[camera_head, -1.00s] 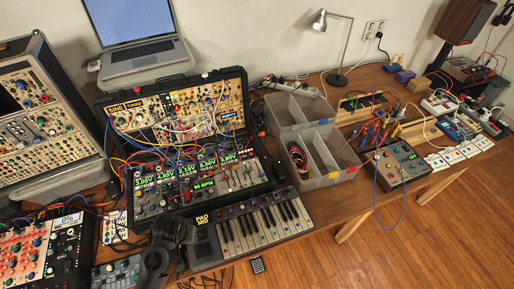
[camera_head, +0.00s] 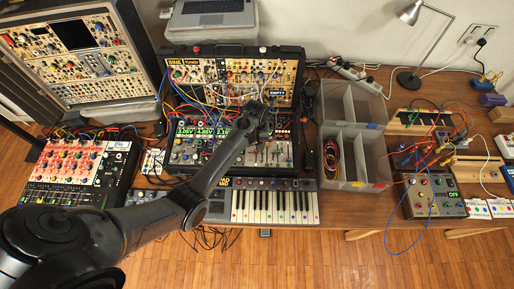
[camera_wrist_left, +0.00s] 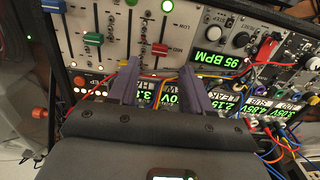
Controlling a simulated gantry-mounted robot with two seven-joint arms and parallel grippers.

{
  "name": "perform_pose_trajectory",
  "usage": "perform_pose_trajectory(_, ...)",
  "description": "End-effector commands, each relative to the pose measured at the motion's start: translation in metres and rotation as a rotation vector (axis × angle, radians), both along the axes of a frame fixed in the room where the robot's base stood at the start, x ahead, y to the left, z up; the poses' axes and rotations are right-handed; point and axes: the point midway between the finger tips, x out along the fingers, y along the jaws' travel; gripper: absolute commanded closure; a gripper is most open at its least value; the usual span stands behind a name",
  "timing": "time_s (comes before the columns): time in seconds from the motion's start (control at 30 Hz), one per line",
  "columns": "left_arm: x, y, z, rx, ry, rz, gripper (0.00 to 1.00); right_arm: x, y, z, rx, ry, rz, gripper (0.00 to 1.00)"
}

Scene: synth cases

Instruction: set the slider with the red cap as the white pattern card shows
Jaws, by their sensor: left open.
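In the left wrist view a slider with a red cap (camera_wrist_left: 160,49) stands on a pale panel, just beyond my left gripper (camera_wrist_left: 163,78). The gripper's two purple-grey fingers are apart with nothing between them. Green-capped (camera_wrist_left: 93,39) and white-capped (camera_wrist_left: 167,6) sliders are on the same panel. In the head view my left gripper (camera_head: 256,117) is over the synth case (camera_head: 302,120) and hides part of its lower panel. Small white cards (camera_head: 152,162) lie left of the case, and others (camera_head: 478,208) at the right; their patterns are too small to read.
Patch cables cross the case. A keyboard (camera_head: 275,204) lies in front of it. A clear divided bin (camera_head: 375,172) and a grey box (camera_head: 434,196) reading OFF stand to the right. A red-panelled unit (camera_head: 75,170) is at the left.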

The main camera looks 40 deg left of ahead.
Motion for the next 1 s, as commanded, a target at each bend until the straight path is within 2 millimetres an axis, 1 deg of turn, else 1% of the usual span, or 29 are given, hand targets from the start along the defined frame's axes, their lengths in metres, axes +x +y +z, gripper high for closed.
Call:
perform_pose_trajectory(0.03,0.000,0.000,-0.009,-0.001,0.003,0.000,0.51,0.000,0.000,-0.002,0.000,0.000,0.000,0.57)
perform_pose_trajectory(0.1,0.000,0.000,-0.020,0.000,0.002,0.000,0.51,0.000,0.000,-0.003,0.000,0.000,0.000,0.57)
perform_pose_trajectory(0.2,0.000,0.000,-0.033,0.000,0.001,0.000,0.51,0.001,0.000,-0.005,0.000,-0.001,0.000,0.57)
perform_pose_trajectory(0.33,0.000,0.000,-0.045,0.001,0.001,0.000,0.51,0.001,0.000,-0.006,0.000,-0.002,0.000,0.57)
perform_pose_trajectory(0.5,0.000,0.000,-0.053,0.001,-0.001,0.000,0.51,0.002,0.000,-0.006,0.001,-0.004,0.000,0.57)
perform_pose_trajectory(0.77,0.000,0.000,-0.053,0.001,-0.001,0.000,0.51,0.002,0.000,-0.006,0.001,-0.004,-0.001,0.57)
perform_pose_trajectory(0.8,0.000,0.000,-0.053,0.001,-0.001,0.000,0.53,0.002,0.000,-0.006,0.001,-0.005,-0.001,0.57)
perform_pose_trajectory(0.87,0.000,0.000,-0.053,0.001,-0.001,0.000,0.62,0.002,0.000,-0.006,0.001,-0.005,-0.001,0.57)
perform_pose_trajectory(1.0,0.000,0.000,-0.053,0.001,-0.001,0.000,0.83,0.002,0.000,-0.006,0.001,-0.005,-0.002,0.57)
